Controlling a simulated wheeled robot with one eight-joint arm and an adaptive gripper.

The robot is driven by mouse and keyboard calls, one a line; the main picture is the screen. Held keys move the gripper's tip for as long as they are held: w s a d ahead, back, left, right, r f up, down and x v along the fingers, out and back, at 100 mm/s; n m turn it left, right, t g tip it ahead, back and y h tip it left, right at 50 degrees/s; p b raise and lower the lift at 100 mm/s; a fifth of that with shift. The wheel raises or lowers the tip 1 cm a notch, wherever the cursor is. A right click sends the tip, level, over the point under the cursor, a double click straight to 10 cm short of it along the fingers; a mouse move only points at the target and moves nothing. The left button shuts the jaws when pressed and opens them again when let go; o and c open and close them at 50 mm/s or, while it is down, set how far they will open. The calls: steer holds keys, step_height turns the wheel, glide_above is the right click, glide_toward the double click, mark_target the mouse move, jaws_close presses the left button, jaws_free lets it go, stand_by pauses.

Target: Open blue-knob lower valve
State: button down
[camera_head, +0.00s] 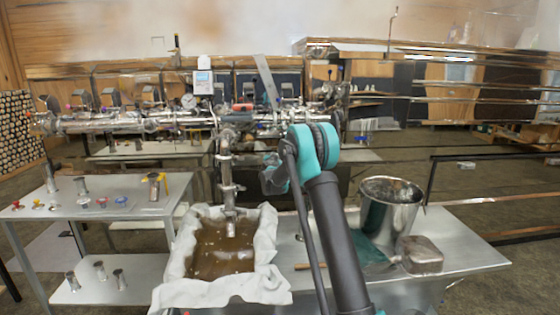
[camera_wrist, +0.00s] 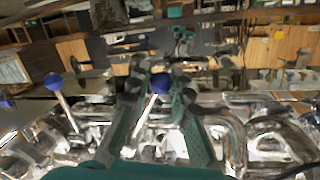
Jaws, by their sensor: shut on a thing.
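In the wrist view, a round blue knob (camera_wrist: 160,83) on a thin metal stem sits between the two teal-and-dark fingers of my gripper (camera_wrist: 158,92). The fingers are shut on this knob, one on each side. Its stem runs down toward shiny steel pipework. Two more blue knobs, one on a slanted stem (camera_wrist: 52,80) and one at the left edge (camera_wrist: 6,102), stand to the left, clear of the fingers. In the head view, my arm hides most of the gripper and the held knob, in front of the steel pipe assembly (camera_head: 130,122).
A vertical outlet pipe (camera_head: 227,180) hangs over a cloth-lined tray of brown liquid (camera_head: 185,262). A steel bucket (camera_head: 388,205) and a metal box (camera_head: 420,255) stand on the right table. A side table (camera_head: 130,212) holds small fittings at left. Pipes crowd the gripper.

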steer(key=shift+a+r+m+g+y, duration=0.15)
steer(key=shift+a+r+m+y, duration=0.55)
steer(key=shift+r+m, duration=0.95)
steer(key=shift+a+r+m+g+y, duration=0.1)
steer(key=shift+a+r+m+y, duration=0.2)
steer(key=shift+a+r+m, duration=1.15)
steer(key=shift+a+r+m+g+y, duration=0.15)
steer(key=shift+a+r+m+y, duration=0.4)
steer(key=shift+r+m, duration=1.35)
steer(key=c, duration=1.4)
jaws_free()
steer(key=shift+o, duration=0.2)
steer(key=shift+s, duration=0.15)
steer(key=s+r, duration=0.2)
steer(key=s, duration=0.9)
steer(key=shift+s+r, duration=0.2)
steer(key=shift+s, duration=0.05)
steer(key=shift+d, duration=0.1)
